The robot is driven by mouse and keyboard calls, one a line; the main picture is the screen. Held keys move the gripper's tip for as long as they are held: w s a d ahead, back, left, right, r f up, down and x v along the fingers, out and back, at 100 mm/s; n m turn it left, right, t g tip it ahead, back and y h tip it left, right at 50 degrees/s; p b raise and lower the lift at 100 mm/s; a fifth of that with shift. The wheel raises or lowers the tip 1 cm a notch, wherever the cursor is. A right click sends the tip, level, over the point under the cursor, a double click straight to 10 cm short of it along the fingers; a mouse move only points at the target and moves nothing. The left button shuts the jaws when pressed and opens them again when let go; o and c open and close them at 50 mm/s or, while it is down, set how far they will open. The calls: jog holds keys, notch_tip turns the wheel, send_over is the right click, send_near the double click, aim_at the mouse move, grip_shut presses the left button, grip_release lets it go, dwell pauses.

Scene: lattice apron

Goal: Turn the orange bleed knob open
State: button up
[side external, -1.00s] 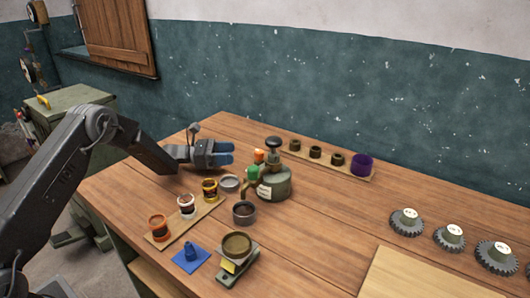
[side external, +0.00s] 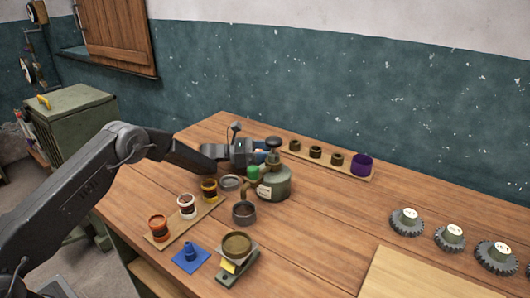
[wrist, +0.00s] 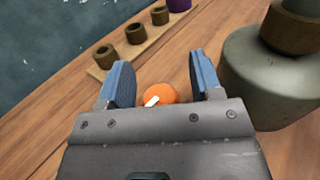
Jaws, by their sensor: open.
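The orange bleed knob (wrist: 161,94) shows in the wrist view, between the two blue fingers of my gripper (wrist: 160,82) and close to the palm, with a white pointer mark. My gripper is open, with a gap visible on both sides of the knob. In the side view my gripper (side external: 264,152) is at the upper left of the green-grey vessel (side external: 275,188) and hides the knob. The vessel has a dark top knob (side external: 273,142) and a green knob (side external: 252,170). In the wrist view the vessel (wrist: 265,75) stands just right of the right finger.
A wooden strip (side external: 299,156) with dark cups and a purple cup (side external: 362,165) lies behind the vessel. Gears (side external: 406,221) stand at the right.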

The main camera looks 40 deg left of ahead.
jog(key=c, duration=0.9)
jog(key=shift+r+n+t+y, duration=0.1)
jog(key=shift+n+t+y, duration=0.3)
jog(key=shift+t, duration=0.1)
jog(key=shift+w+n+t+y, duration=0.1)
jog(key=shift+n+t+y, duration=0.3)
jog(key=shift+t, duration=0.1)
jog(key=o, duration=0.9)
jog(key=shift+a, duration=0.15)
jog(key=v, duration=1.3)
jog(key=shift+s+a, duration=0.25)
jog(key=shift+s, duration=0.1)
